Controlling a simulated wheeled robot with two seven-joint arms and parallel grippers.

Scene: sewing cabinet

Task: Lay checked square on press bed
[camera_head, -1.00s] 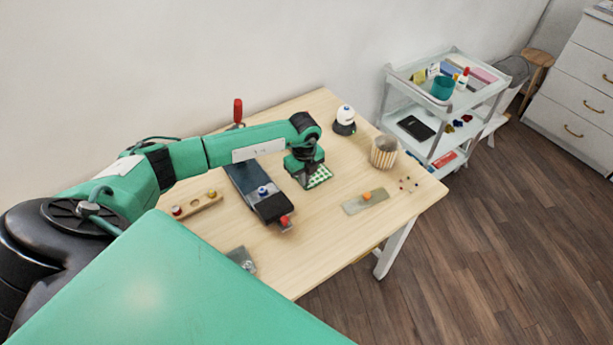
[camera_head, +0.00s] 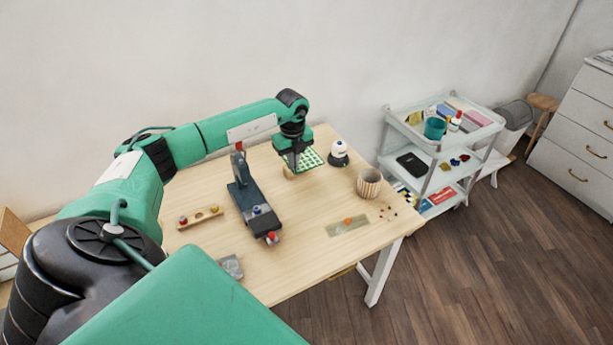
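The checked square (camera_head: 313,159) is a flat green and white piece at the far side of the table. My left gripper (camera_head: 293,165) is at its left edge, pointing down. It appears shut on that edge, though the fingertips are small and partly hidden. The square seems to be held above the tabletop. The press (camera_head: 243,194) is dark blue-grey and long, with an upright part at its back and a red knob (camera_head: 272,238) at its front end. It stands left of and nearer than the gripper. My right gripper is out of view.
On the wooden table (camera_head: 310,260) are a white and black round-topped item (camera_head: 338,154), a striped basket (camera_head: 369,183), a grey-green plate (camera_head: 347,226), a wooden strip with knobs (camera_head: 201,217) and a grey block (camera_head: 230,267). A white cart (camera_head: 390,142) stands right. The table's front middle is clear.

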